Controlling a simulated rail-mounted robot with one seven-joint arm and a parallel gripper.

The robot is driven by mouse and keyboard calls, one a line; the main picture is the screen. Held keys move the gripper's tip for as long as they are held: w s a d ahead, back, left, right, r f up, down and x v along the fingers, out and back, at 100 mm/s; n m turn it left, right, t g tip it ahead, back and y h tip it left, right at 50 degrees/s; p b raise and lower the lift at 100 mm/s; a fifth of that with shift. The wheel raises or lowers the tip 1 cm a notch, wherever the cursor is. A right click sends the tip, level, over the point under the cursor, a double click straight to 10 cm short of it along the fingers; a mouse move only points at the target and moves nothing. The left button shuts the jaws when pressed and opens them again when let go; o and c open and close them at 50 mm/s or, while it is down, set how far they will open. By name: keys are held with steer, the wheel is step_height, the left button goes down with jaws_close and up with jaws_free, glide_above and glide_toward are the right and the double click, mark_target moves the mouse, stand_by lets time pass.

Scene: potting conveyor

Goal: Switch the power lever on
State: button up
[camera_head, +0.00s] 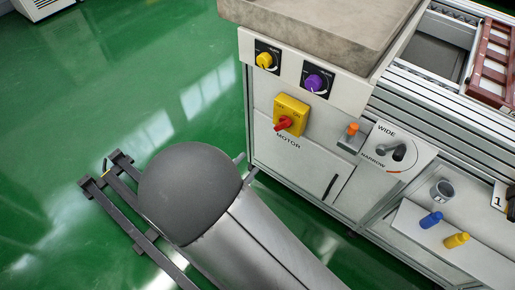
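A yellow switch box (293,108) with a red handle (283,123) is on the cabinet's front panel, above the word MOTOR. The red handle points to the lower left of the box; the small lettering on the box is hard to read. To its right, a small orange-tipped part (352,129) stands out from a grey mount on the panel. No label names either one as the power lever. My gripper is not in view. A large grey rounded part of my own body fills the bottom middle, left of and below the panel.
A yellow knob (264,60) and a purple knob (313,83) sit above. A WIDE/NARROW selector (398,153) is to the right. A shelf (455,258) below holds a blue peg (431,219), a yellow peg (456,240) and a grey cup (442,191). Green floor at left is mostly clear.

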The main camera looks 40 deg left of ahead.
steer(key=shift+s, duration=1.15)
